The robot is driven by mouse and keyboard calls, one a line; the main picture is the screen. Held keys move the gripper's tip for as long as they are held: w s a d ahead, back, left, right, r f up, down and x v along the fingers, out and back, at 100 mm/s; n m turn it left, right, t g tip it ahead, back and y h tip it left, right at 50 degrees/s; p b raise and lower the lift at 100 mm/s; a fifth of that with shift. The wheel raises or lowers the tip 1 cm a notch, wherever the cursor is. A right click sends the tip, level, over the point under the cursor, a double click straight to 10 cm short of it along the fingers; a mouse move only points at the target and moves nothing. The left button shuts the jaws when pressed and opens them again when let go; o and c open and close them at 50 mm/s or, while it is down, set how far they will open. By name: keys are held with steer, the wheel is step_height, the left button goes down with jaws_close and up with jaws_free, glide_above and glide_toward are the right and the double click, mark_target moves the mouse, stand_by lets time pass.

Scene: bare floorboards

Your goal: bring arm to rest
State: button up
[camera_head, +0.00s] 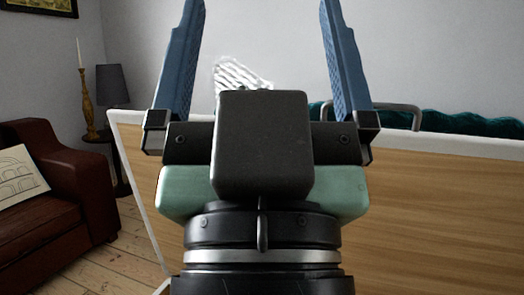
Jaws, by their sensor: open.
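My gripper (262,20) fills the middle of the head view, pointing up and away from the camera. Its two blue fingers stand wide apart, and nothing is held between them. My wrist and the gripper's body hide part of what lies behind. The rest of my arm is below the frame.
A wood-panelled piece with a pale rim (450,200) stands behind my gripper, with dark teal cloth (465,125) and a metal handle along its top. A brown sofa (70,220) with a cushion (18,178), a lamp (112,84) and a candlestick (84,95) are at left. Floorboards (125,255) show between.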

step_height(320, 180, up, 33)
steer(key=p, duration=3.1)
